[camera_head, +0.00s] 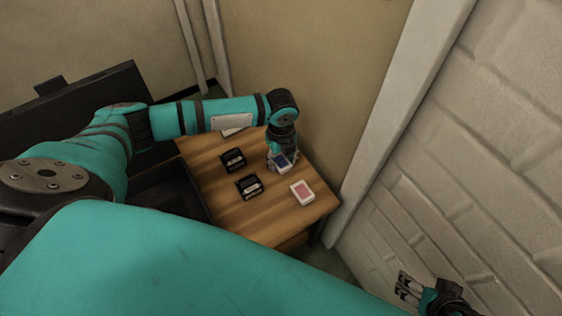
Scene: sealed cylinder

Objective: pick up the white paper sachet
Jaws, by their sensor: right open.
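My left gripper (281,163) points down at a blue packet with a white border (284,162) at the table's right side. Its fingers are close to the packet, but I cannot tell whether they touch or grip it. My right gripper (407,287) is open and empty at the lower right, near the white brick wall and away from the table.
The wooden table (230,205) also holds two black boxes (233,160) (249,187) and a pink packet with a white border (302,192). A beige wall stands behind it. The table's front area is bare. My teal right arm crosses the foreground.

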